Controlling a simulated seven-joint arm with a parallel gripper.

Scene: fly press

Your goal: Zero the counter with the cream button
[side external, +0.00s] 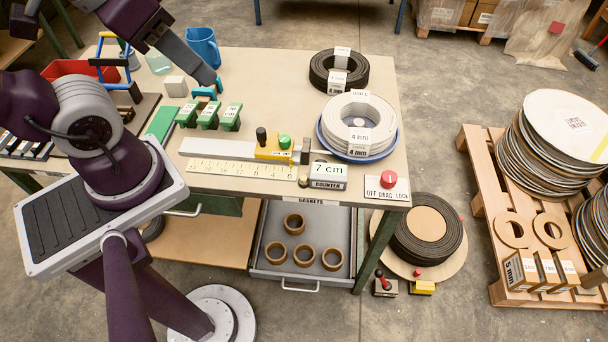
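The counter (328,172) stands near the table's front right edge, with a white display reading "7 cm" above a plate marked "COUNTER". I cannot pick out a cream button on it for certain; a small brownish knob (303,181) sits at its left side. My gripper (212,82) is over the middle left of the table, beyond the green blocks and well to the left of the counter. Its dark end points down to the right, close above a small teal piece (206,92). The fingers are too small to tell open from shut.
Left of the counter are a ruler (240,169) and a yellow block (273,149) with black and green knobs. Coiled white cable (358,118) stands behind it. An open gasket drawer (303,273) juts out below.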

